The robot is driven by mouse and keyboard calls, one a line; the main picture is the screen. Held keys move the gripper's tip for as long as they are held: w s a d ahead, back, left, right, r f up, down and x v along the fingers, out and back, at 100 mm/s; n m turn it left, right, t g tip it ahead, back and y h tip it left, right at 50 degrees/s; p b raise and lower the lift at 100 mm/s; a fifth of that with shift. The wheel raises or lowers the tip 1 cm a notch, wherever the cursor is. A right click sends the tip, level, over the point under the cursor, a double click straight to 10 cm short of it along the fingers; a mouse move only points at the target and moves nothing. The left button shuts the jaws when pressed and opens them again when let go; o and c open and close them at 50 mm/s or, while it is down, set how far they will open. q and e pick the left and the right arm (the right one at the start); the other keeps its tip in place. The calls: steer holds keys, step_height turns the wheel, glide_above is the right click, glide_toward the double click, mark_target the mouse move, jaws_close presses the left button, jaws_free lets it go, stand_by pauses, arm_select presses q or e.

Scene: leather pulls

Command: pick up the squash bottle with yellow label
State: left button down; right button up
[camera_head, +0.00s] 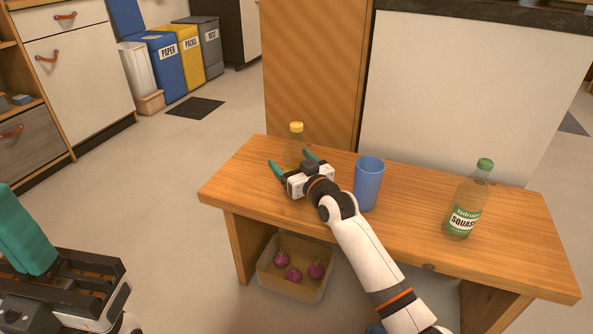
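A clear bottle with a yellow cap (296,128) stands upright on the wooden bench, left of its middle. Its lower part and any label are hidden behind my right gripper. My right gripper (290,158) is open, its teal fingers spread to either side of this bottle; I cannot tell whether they touch it. A second squash bottle (467,200), with a green cap and green label, stands at the right of the bench. My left gripper (28,232) is at the lower left, away from the bench, with one teal finger clearly visible.
A blue cup (368,184) stands on the wooden bench (415,215), close to the right of my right gripper. A box (291,290) holding several purple onions sits below. Recycling bins (170,60) stand at the back left. The bench's left end is clear.

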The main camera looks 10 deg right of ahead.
steer(key=c, duration=1.3)
